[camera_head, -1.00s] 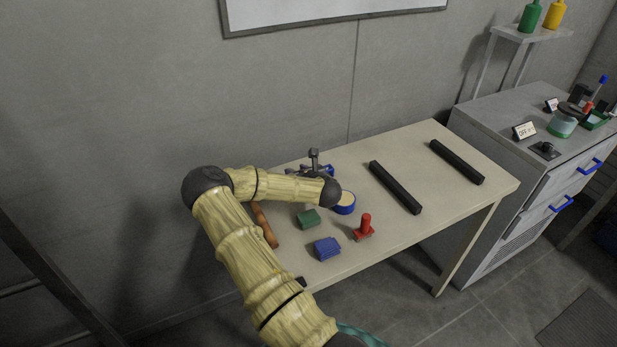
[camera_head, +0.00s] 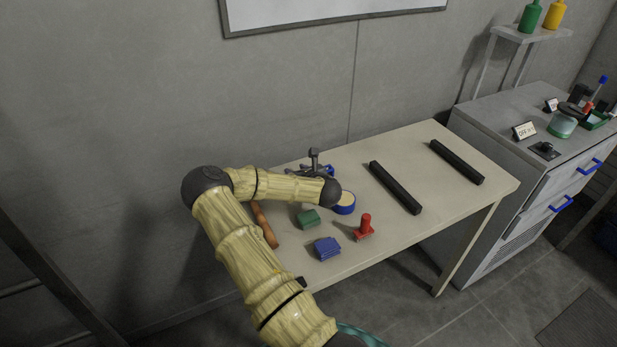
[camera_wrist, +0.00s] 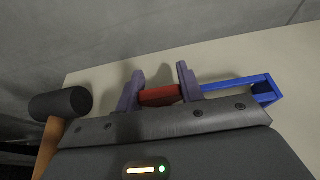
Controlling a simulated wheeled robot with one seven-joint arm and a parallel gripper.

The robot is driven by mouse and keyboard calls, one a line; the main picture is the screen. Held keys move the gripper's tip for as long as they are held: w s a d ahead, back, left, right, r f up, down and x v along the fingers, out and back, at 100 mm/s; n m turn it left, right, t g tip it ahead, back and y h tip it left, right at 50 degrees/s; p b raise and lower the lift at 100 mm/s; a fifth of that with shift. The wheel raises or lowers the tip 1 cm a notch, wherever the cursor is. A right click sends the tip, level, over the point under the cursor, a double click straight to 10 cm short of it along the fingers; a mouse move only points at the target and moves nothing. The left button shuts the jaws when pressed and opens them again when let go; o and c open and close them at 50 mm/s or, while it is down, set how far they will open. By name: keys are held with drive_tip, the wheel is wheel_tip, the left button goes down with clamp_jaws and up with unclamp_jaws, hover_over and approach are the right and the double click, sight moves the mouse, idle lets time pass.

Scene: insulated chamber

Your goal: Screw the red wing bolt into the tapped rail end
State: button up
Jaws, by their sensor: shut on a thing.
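In the wrist view my gripper (camera_wrist: 160,82) has two purple fingers close together. They are shut on a small red piece, the red wing bolt (camera_wrist: 160,96), which is partly hidden by the gripper body. A blue open-framed part (camera_wrist: 240,84) lies just right of the right finger; I cannot tell whether it touches the bolt. I cannot make out the tapped hole.
A hammer (camera_wrist: 60,104) lies left of the gripper. On the table (camera_head: 440,215) are a green block (camera_head: 308,218), blue stack (camera_head: 327,248), red stamp-like object (camera_head: 364,228), blue ring-shaped item (camera_head: 345,208) and two black bars (camera_head: 395,187). The wall stands close behind.

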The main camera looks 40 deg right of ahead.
drive_tip(key=shift+r, duration=0.25)
idle(0.6)
drive_tip(key=shift+r+p, duration=1.85)
drive_tip(key=shift+r, duration=0.65)
drive_tip(key=shift+w+a, duration=0.1)
